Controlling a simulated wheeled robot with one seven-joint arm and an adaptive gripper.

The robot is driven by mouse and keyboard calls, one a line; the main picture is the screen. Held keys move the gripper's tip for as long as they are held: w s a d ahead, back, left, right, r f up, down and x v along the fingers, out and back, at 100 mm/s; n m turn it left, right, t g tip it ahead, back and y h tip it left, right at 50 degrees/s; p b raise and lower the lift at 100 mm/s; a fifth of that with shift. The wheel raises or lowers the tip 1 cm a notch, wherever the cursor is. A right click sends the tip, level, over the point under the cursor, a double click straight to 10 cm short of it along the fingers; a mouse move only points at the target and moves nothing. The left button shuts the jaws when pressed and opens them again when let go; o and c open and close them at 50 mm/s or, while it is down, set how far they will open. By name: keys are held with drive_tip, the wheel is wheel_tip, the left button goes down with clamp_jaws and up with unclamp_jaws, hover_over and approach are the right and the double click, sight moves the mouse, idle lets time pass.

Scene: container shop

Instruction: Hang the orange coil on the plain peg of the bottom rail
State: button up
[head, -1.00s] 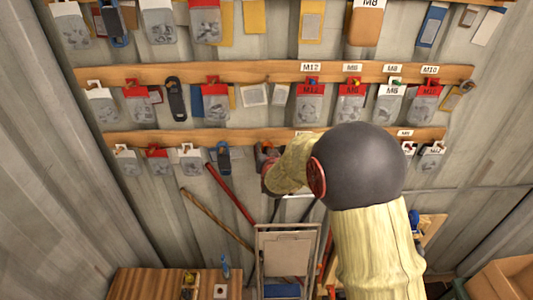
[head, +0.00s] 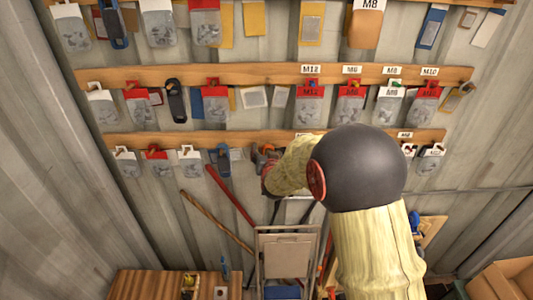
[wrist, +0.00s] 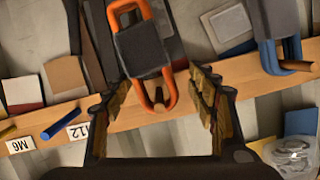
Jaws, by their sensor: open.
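The orange coil (wrist: 169,91) has a dark wrap (wrist: 141,49) round its middle and shows between my open fingers in the wrist view. Its near end loop lies in front of the wooden bottom rail (wrist: 110,125). Something brown and grey shows inside that loop, seemingly a peg; I cannot tell fully how the loop sits on it. My gripper (wrist: 162,103) is open, one finger on each side of the coil, with gaps to both. In the head view my gripper (head: 268,165) is at the bottom rail (head: 180,138), and my arm hides part of the rail.
A blue coil (wrist: 268,52) hangs on a wooden peg close by on the right in the wrist view. A blue peg (wrist: 60,122) sticks out beside the M12 label (wrist: 76,131). Bags hang along the middle rail (head: 230,75) above. A folded step stool (head: 287,255) stands below.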

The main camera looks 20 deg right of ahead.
drive_tip(key=shift+s, duration=0.1)
drive_tip(key=v, duration=1.2)
drive_tip(key=s+a+f+n+g+y+b, duration=0.2)
drive_tip(key=s+a+f+g+y, duration=0.2)
drive_tip(key=s+a+f+g, duration=0.4)
drive_tip(key=s+a+f+n+b, duration=0.1)
drive_tip(key=s+f+n+b, duration=0.1)
drive_tip(key=s+f+b, duration=0.4)
drive_tip(key=s+a+f+n+b, duration=0.1)
drive_tip(key=s+f+b, duration=0.5)
drive_tip(key=s+b, duration=1.1)
drive_tip(key=shift+a+n+b, duration=0.4)
drive_tip(key=shift+n+b, duration=0.2)
drive_tip(key=shift+b, duration=0.6)
drive_tip(key=shift+c, duration=0.4)
